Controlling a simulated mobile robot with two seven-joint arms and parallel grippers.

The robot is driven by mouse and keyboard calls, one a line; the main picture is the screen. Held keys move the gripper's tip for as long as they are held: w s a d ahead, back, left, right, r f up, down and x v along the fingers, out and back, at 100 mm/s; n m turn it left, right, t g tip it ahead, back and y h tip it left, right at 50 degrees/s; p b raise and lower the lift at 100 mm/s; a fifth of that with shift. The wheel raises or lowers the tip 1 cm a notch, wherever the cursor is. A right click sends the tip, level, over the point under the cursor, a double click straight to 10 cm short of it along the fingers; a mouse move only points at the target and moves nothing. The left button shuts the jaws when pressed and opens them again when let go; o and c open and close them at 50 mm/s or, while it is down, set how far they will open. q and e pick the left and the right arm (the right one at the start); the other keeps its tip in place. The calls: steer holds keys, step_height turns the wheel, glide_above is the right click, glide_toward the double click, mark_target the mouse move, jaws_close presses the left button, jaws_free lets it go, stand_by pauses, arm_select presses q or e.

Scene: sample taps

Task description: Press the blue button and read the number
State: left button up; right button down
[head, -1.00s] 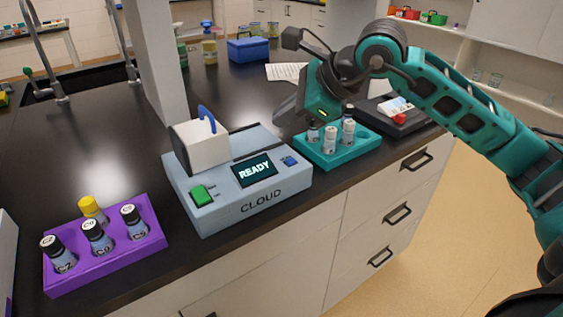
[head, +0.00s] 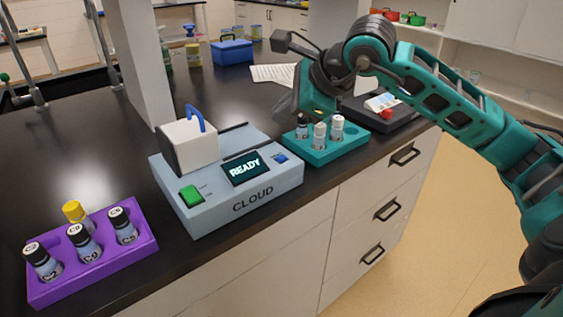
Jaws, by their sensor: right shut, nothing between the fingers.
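The grey-blue CLOUD meter (head: 240,203) stands on the black bench. Its small blue button (head: 281,158) is on the right of its top, beside the screen (head: 245,168), which reads READY. A green button (head: 190,196) is on its left, and a white lid with a blue handle (head: 188,146) covers the back left. My right gripper (head: 284,118) is shut and empty, above the bench behind the blue button and apart from it; its tips are hard to make out. My left gripper is not in view.
A teal rack (head: 321,157) with several vials stands close to the right of the meter. A purple rack (head: 90,285) with several vials is at the front left. A white post (head: 135,60) rises behind the meter. A dark device (head: 400,115) sits at the right.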

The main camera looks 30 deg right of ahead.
mark_target(282, 158)
step_height(282, 158, down, 6)
steer(key=b, duration=0.4)
steer(key=shift+f, duration=0.2)
arm_select(q)
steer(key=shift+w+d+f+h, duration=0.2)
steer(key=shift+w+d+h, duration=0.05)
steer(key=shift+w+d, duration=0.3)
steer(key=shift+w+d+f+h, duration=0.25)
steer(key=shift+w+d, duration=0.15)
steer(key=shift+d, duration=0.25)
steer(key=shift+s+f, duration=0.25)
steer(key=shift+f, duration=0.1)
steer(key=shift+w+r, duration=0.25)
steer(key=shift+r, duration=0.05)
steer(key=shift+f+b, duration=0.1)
steer(key=shift+b, duration=0.2)
arm_select(e)
steer(key=shift+f+b, duration=0.45)
steer(key=shift+b, duration=0.05)
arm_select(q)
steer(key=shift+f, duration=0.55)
